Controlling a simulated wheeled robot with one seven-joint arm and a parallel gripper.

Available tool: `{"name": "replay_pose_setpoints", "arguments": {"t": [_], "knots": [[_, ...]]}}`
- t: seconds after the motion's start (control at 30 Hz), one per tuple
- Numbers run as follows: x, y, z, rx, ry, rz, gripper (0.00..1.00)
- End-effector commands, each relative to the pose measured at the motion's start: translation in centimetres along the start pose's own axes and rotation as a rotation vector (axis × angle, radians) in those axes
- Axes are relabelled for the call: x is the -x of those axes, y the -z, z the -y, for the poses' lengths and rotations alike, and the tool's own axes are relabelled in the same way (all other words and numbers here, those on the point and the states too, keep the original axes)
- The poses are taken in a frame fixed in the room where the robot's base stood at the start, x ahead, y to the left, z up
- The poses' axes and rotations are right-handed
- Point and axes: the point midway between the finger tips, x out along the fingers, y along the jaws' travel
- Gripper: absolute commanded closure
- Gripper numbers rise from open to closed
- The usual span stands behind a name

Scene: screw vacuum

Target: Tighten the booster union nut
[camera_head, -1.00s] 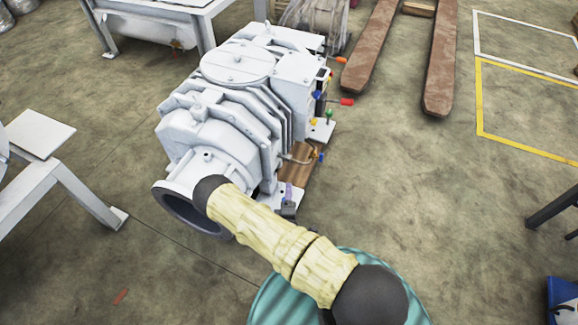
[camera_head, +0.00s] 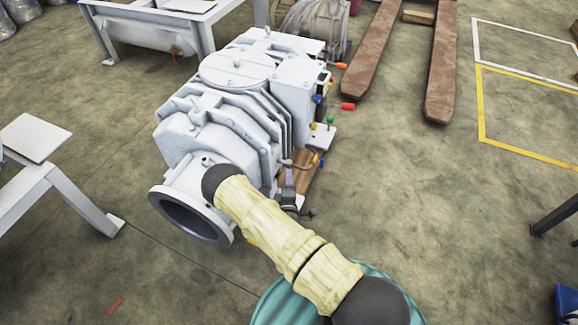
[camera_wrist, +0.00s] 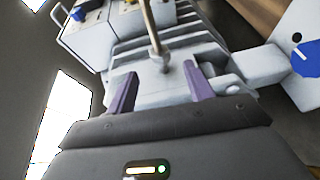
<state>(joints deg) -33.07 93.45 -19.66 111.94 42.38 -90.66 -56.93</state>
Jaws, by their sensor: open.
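A large pale grey vacuum booster (camera_head: 225,110) stands on the floor in the head view, its round flange facing the lower left. In the wrist view a thin brass-coloured pipe (camera_wrist: 150,22) runs down to a small fitting (camera_wrist: 162,62) on the grey body, probably the union nut. My gripper (camera_wrist: 160,90) is open, its two purple fingers on either side of that fitting in the picture. I cannot tell whether they touch it. In the head view my gripper (camera_head: 289,180) is beside the booster's right side, partly hidden by my arm.
Coloured knobs, such as a red one (camera_head: 347,106) and a green one (camera_head: 330,120), stick out on the booster's right side. Pallet forks (camera_head: 441,70) lie behind. Open floor is at the right.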

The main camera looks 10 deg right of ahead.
Motion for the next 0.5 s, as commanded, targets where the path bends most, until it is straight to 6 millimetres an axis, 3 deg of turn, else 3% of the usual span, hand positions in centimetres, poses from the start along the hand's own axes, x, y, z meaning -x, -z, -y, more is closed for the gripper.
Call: {"name": "replay_pose_setpoints", "arguments": {"t": [0.3, 0.5], "knots": [[-5.8, 0.0, 0.2, -0.002, -0.004, 0.001, 0.47], [-8.3, 0.0, 0.1, -0.002, -0.002, 0.001, 0.47]]}}
